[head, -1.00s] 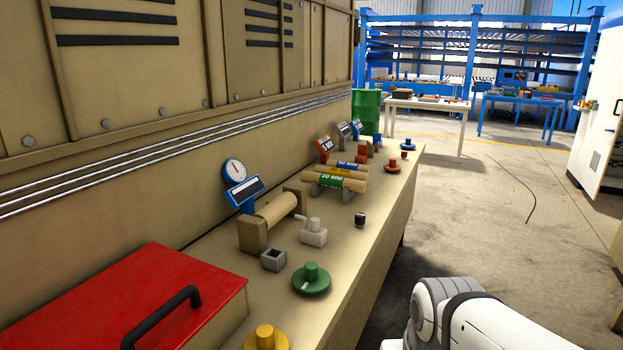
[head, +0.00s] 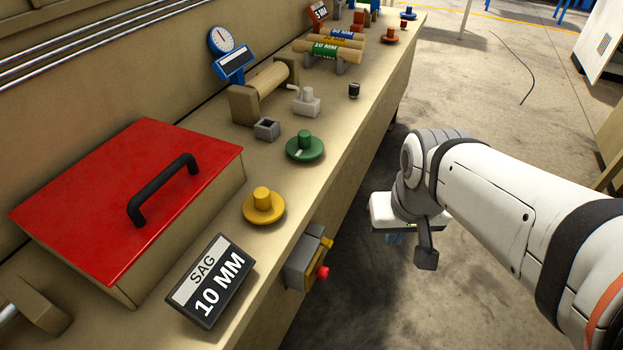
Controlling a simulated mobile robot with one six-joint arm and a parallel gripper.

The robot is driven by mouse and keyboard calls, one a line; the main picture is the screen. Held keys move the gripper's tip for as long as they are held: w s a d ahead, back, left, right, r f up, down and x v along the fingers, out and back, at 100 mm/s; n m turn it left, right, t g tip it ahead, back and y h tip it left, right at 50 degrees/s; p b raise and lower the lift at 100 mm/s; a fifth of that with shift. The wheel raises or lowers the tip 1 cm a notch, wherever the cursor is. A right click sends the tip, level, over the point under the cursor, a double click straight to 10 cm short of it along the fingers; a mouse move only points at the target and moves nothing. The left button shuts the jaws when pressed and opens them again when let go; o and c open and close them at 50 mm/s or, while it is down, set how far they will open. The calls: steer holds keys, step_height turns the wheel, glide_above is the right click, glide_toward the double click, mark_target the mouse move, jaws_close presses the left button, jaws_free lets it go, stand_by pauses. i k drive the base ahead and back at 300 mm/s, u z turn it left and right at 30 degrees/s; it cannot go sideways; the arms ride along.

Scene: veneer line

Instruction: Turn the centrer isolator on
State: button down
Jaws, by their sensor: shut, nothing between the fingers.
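A grey switch box (head: 303,262) with a yellow part and a red knob is mounted on the front face of the bench, below the edge. It looks like an isolator, but I can read no label on it, and its on or off position is too small to tell. My gripper (head: 427,258) hangs at the end of my white arm, to the right of the box and out over the floor. It is shut, empty and apart from the box and the bench.
The bench (head: 339,189) carries a red-lidded box (head: 105,215), a yellow knob (head: 264,206), a green knob (head: 305,147) and a "SAG 10 MM" sign (head: 208,281). A roller stand (head: 265,88) and a dial gauge stand behind. The floor (head: 480,100) right of the bench is open.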

mark_target(322, 273)
steer(key=z, duration=0.2)
steer(key=k, duration=1.3)
steer(key=u, duration=0.35)
steer(key=i, duration=1)
steer(key=z, duration=0.05)
